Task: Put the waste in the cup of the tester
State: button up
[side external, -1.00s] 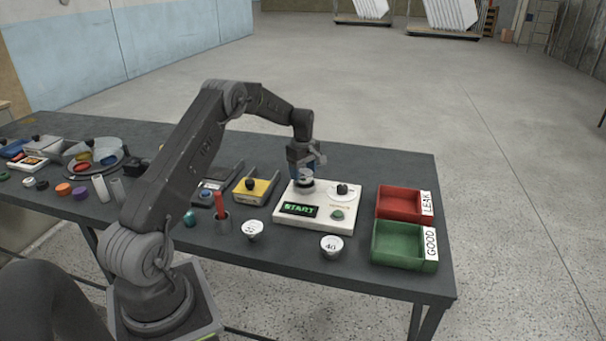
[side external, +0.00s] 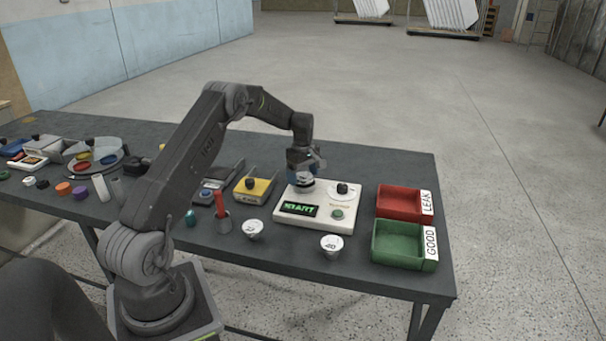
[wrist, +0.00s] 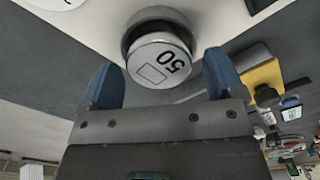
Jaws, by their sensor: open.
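The white round waste marked 50 (wrist: 160,62) sits at the dark cup (wrist: 150,22) of the tester. How deep it sits in the cup is hidden. My gripper (wrist: 165,85) is open, with its blue fingers on either side of the waste and a gap visible to each. In the side view my gripper (side external: 304,176) is low over the left part of the white tester (side external: 315,222). The tester has a lit green display (side external: 298,209), a green button (side external: 337,214) and a black knob (side external: 342,188).
Two more white-topped wastes (side external: 252,229) and (side external: 331,246) stand in front of the tester. A red LEAK tray (side external: 385,215) and a green GOOD tray (side external: 395,257) are to its right. A yellow-topped device (side external: 262,189) and a holder with a red stick (side external: 220,208) are to its left.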

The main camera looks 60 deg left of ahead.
aim_at(303, 175)
notch_tip(303, 175, up, 12)
jog(key=s+d+r+m+t, duration=0.15)
jog(key=d+r+m, duration=0.35)
jog(key=d+r, duration=0.6)
jog(key=s+d+r+m+t+y, duration=0.1)
jog(key=s+d+r+m, duration=0.35)
jog(key=s+d, duration=0.55)
jog(key=s+d+f+m+t+h, duration=0.1)
jog(key=s+d+f+m+t, duration=0.2)
jog(key=s+d+m, duration=0.7)
jog(key=s+d, duration=0.4)
jog(key=s, duration=0.2)
jog(key=shift+f+m, duration=0.3)
jog(key=shift+m, duration=0.05)
